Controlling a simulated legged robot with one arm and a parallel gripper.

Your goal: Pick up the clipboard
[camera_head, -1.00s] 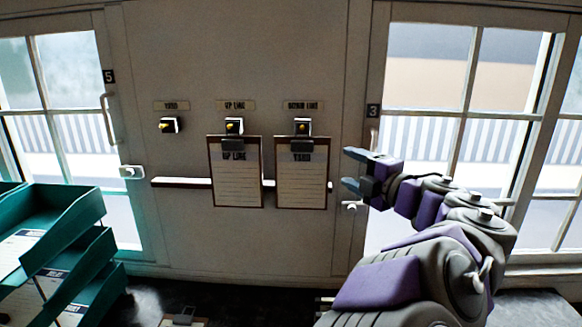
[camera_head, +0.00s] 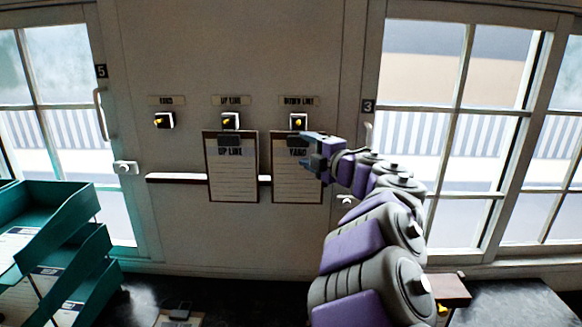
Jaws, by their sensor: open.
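A clipboard labelled "YARD" (camera_head: 294,182) hangs on the wall below the hook plate (camera_head: 298,121) whose sign seems to read "DOWN LINE". A second clipboard labelled "UP LINE" (camera_head: 231,180) hangs to its left, below the "UP LINE" hook plate (camera_head: 231,121). My gripper (camera_head: 303,149) is open and points left. Its fingers overlap the upper right part of the "YARD" clipboard in the picture and hide some of its clip and label. I cannot tell whether they touch it. Another clipboard (camera_head: 180,316) seems to lie low at the bottom edge, partly cut off.
The leftmost hook plate (camera_head: 164,121) has nothing hanging on it. A narrow ledge (camera_head: 178,178) runs behind the clipboards. Green stacked trays (camera_head: 70,240) stand at lower left. Windowed doors flank the wall, with a handle (camera_head: 102,114) on the left one.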

